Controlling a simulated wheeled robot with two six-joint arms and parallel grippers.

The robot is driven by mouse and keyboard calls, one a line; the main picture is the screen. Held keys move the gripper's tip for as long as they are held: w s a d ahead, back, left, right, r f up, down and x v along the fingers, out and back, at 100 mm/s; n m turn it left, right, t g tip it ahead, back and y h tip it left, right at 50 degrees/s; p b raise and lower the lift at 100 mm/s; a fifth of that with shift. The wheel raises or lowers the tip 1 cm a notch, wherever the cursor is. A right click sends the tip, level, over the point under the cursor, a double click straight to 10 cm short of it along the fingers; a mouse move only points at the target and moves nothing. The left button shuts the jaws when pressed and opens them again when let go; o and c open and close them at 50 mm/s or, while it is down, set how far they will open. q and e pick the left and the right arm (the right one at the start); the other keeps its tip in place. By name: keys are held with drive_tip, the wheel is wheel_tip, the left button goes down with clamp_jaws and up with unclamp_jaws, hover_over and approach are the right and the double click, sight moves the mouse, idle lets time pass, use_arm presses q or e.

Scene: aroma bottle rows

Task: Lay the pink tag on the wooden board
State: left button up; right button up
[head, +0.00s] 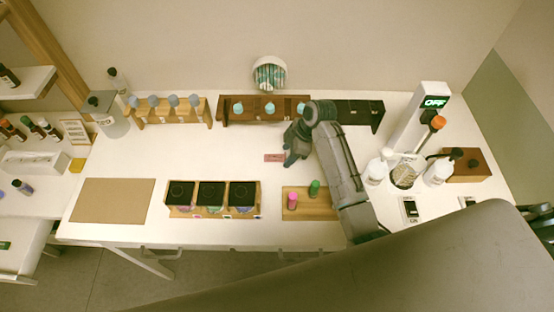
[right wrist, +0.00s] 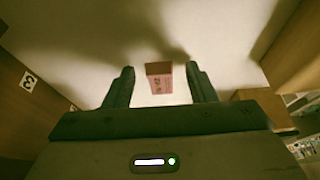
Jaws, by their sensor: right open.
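The pink tag (head: 273,158) lies flat on the white table, left of my right gripper (head: 290,160). In the right wrist view the tag (right wrist: 159,83) shows between the two fingertips of my right gripper (right wrist: 162,76), with a gap on each side. The right gripper is open and holds nothing. A wooden board (head: 312,212) lies near the table's front edge, with a pink-capped and a green-capped bottle on it. A flat tan board (head: 112,201) lies bare at the front left. My left gripper is not in view.
A box with three black-topped compartments (head: 212,197) stands left of the wooden board. Racks with bottles (head: 264,112) line the back. White bottles (head: 376,171) and a device with an "OFF" display (head: 420,115) stand at right. The table's left middle is clear.

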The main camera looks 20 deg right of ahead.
clamp_jaws()
drive_tip(key=shift+w, duration=0.1)
idle(0.3)
